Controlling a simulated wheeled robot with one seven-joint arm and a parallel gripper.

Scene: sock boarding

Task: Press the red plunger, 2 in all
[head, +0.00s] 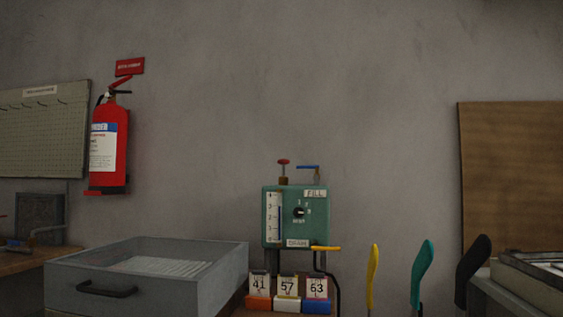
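A small red knob, which looks like the red plunger (283,162), stands on top of the green box (270,219) near the middle of the head view. It sits on a thin stem above a brown collar and appears raised. Beside it on the right is a blue lever handle (308,167). The box front has a level gauge (274,218) with a numbered scale, a black dial (300,212), and labels FILL and DRAIN. My gripper is not in view.
A yellow lever (327,248) sticks out at the box's lower right. Below are number cards 41, 57 and 63 on coloured blocks. A grey tray (225,263) stands left. Yellow (373,267), teal (422,268) and black (471,269) upright forms stand right.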

